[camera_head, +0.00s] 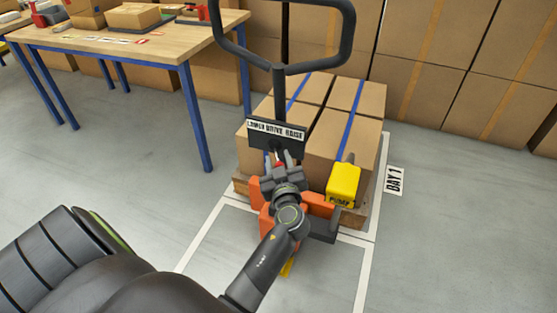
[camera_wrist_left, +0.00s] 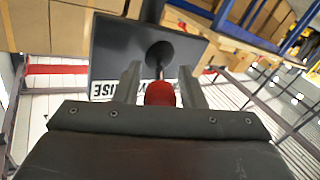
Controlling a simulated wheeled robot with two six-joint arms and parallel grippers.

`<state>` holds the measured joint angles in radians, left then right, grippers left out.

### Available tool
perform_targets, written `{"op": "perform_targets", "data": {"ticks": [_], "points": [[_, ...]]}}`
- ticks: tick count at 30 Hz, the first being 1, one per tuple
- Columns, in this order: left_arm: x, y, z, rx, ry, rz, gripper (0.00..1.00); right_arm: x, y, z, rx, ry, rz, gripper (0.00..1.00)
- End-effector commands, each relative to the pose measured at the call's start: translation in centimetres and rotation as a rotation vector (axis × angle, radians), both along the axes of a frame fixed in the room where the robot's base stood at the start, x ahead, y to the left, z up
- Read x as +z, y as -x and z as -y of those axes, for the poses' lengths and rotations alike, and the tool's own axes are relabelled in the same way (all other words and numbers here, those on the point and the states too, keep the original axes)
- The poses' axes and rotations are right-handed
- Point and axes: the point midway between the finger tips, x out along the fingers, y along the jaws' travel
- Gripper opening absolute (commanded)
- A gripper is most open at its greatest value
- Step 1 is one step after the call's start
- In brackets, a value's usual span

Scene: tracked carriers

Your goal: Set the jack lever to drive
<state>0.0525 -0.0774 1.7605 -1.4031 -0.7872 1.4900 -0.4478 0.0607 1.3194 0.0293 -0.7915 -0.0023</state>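The pallet jack (camera_head: 320,208) is orange, with a black loop handle (camera_head: 283,69). A dark plate below the handle carries a label (camera_head: 276,130) reading LOWER, DRIVE, RAISE. The jack lever has a red knob (camera_wrist_left: 160,93) on a thin stem coming out of a round dark recess in the plate. My left gripper (camera_head: 283,160) is just under the label. In the left wrist view its two fingers (camera_wrist_left: 160,84) stand on either side of the knob, with narrow gaps showing. The lever's setting is hard to tell, as the gripper hides most of it. My right gripper is out of view.
A yellow box (camera_head: 343,182) is at the jack's right. Strapped cartons (camera_head: 342,132) sit on a wooden pallet behind it. A blue-legged workbench (camera_head: 150,42) stands at the left, and stacked cartons (camera_head: 430,60) line the back. The floor at right (camera_head: 450,240) is clear.

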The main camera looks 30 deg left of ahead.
Motion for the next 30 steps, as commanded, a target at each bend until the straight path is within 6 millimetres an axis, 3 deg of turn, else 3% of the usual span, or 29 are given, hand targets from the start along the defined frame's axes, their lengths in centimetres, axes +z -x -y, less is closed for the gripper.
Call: {"op": "perform_targets", "data": {"ticks": [1,8,20,30], "points": [[0.0,0.0,0.0,0.000,0.000,0.000,0.30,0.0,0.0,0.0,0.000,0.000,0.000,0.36],[0.0,0.0,0.0,0.000,0.000,0.000,0.00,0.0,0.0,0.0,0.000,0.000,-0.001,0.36],[0.1,0.2,-0.3,-0.038,-0.002,0.001,0.00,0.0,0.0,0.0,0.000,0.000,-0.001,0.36],[0.1,1.0,-1.4,-0.245,-0.005,0.000,0.00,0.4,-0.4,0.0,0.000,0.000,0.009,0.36]]}}
